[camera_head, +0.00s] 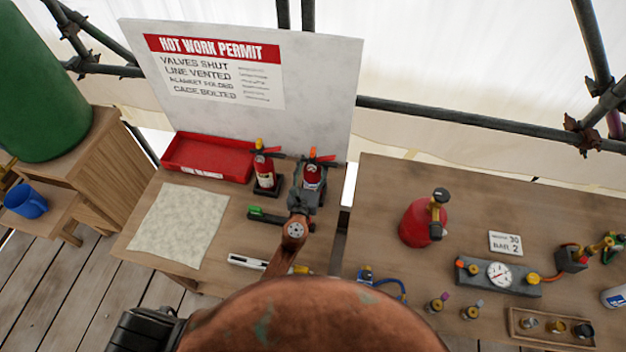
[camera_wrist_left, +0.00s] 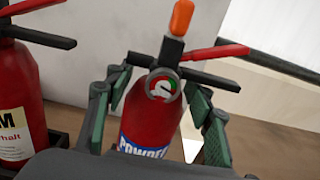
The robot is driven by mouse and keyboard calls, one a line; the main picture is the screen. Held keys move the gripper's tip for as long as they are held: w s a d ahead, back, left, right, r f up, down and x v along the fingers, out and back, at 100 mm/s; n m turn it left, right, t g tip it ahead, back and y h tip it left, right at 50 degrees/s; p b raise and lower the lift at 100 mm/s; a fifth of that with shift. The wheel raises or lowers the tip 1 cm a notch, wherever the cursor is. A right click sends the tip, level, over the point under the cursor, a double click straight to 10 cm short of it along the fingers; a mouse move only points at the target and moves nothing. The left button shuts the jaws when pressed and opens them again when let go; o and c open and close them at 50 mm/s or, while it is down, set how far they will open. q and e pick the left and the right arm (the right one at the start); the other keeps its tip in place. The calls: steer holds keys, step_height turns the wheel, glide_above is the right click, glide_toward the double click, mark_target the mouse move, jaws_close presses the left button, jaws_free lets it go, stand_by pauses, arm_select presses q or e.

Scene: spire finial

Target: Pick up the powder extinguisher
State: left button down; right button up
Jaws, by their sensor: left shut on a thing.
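The powder extinguisher (camera_head: 312,173) is a small red cylinder with a black and red handle and an orange tip. It is at the right rear of the left wooden table. In the left wrist view, the powder extinguisher (camera_wrist_left: 152,118) shows a round gauge and a blue-and-white label, partly cut off. My left gripper (camera_head: 308,188) is shut on its body, with a green-padded finger on each side, also in the left wrist view (camera_wrist_left: 155,110). Its base is hidden, so I cannot tell whether it touches the table. My right gripper is not in view.
A second red extinguisher (camera_head: 265,172) stands close on the left in a dark holder. A red tray (camera_head: 207,158) and a white board (camera_head: 330,90) are behind. A pale cloth (camera_head: 180,225) lies left. A gap separates the right table (camera_head: 385,185), which holds a red bottle (camera_head: 415,225).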

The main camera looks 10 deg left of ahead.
arm_select(q)
steer(key=shift+w+r, duration=0.1)
steer(key=shift+r, duration=0.15)
